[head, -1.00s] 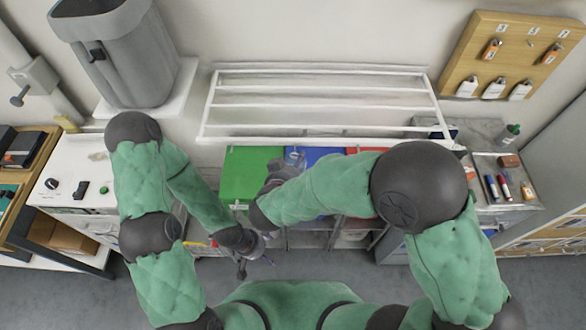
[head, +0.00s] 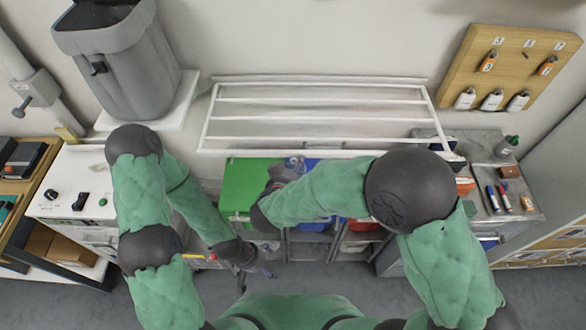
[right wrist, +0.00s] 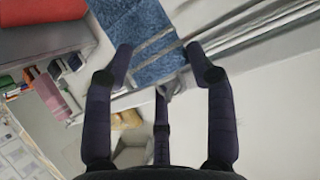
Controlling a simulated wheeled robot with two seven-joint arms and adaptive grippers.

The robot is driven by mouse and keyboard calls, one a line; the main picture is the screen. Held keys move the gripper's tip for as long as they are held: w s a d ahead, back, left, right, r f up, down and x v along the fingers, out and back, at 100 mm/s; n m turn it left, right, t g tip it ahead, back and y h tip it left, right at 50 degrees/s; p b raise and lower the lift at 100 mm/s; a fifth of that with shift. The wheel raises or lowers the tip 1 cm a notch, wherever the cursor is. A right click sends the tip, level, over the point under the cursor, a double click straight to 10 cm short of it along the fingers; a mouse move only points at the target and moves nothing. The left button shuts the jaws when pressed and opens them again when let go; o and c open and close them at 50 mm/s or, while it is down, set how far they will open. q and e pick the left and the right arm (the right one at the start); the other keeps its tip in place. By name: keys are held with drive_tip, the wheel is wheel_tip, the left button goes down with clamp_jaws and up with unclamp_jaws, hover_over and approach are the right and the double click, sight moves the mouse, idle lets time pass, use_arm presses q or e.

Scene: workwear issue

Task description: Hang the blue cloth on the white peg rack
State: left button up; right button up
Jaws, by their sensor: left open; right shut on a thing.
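The blue cloth (right wrist: 150,42) is a mottled, denim-like piece at the top of the right wrist view, at the fingertips of my right gripper (right wrist: 160,68). That gripper is shut on it, though the fingers look well apart. In the head view my right gripper (head: 278,180) is just in front of the white rack's lower rail, and its arm hides most of the cloth. The white rack (head: 320,102) is a frame with several long rails on the wall; no separate pegs can be made out. My left gripper (head: 262,262) is open and empty, low and left of the right one.
Green (head: 245,185) and red (head: 358,224) bins stand below the rack. A grey bin (head: 130,65) is at the upper left. A key board (head: 510,65) hangs at the right, above a tray (head: 525,205) of markers.

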idle(0.3)
drive_tip(key=o, duration=1.1)
drive_tip(key=v, duration=1.2)
